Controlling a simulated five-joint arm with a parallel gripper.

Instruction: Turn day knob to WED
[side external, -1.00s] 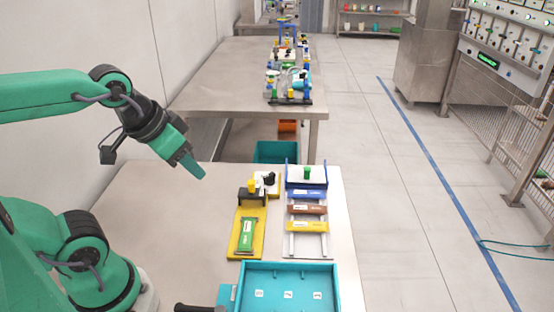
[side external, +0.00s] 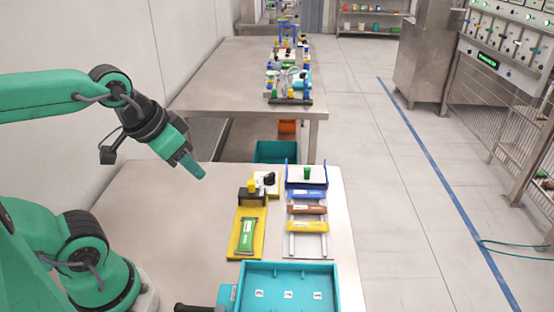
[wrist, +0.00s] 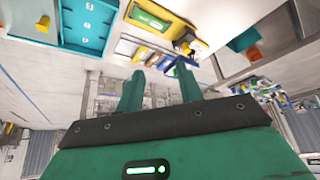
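Three knob-like parts stand on the near table: a green knob (side external: 306,173) on a white plate in a blue holder, a yellow knob (side external: 251,186) on a black block, and a black part (side external: 268,179) on a cream plate. No day lettering is legible, so I cannot tell which is the day knob. My gripper (side external: 193,168) hangs in the air to the left of these parts, touching nothing. In the wrist view my gripper (wrist: 160,88) has two green fingers standing apart with nothing between them. The yellow knob (wrist: 185,46) shows beyond them.
A teal tray (side external: 333,290) with small white labels sits at the table's front. A yellow board (side external: 236,250) carries a green labelled block (side external: 247,236). Blue, brown and yellow bars (side external: 307,227) cross a rack. The table's left part (side external: 170,215) is clear.

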